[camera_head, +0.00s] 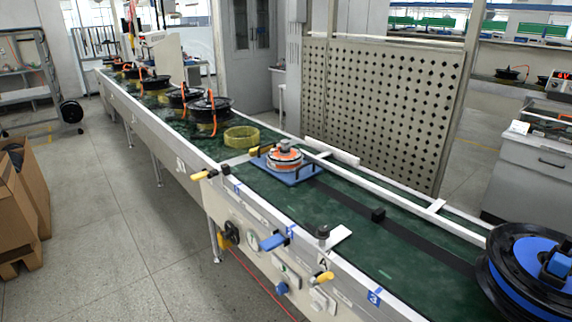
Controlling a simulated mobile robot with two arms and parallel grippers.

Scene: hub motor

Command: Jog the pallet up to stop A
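The blue pallet (300,179) lies on the green conveyor belt (385,243), near the middle of the view. An orange and silver round motor part (285,157) sits on it. The letter A (323,262) is marked on the front rail, below a black knob (322,232). I cannot tell for sure which part is stop A. Neither of my grippers is in view.
A yellow ring (241,137) and several black wheels (210,110) are farther up the line. A large black-blue wheel (515,295) fills the lower right. Floor at left is clear beside cardboard boxes (20,205).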

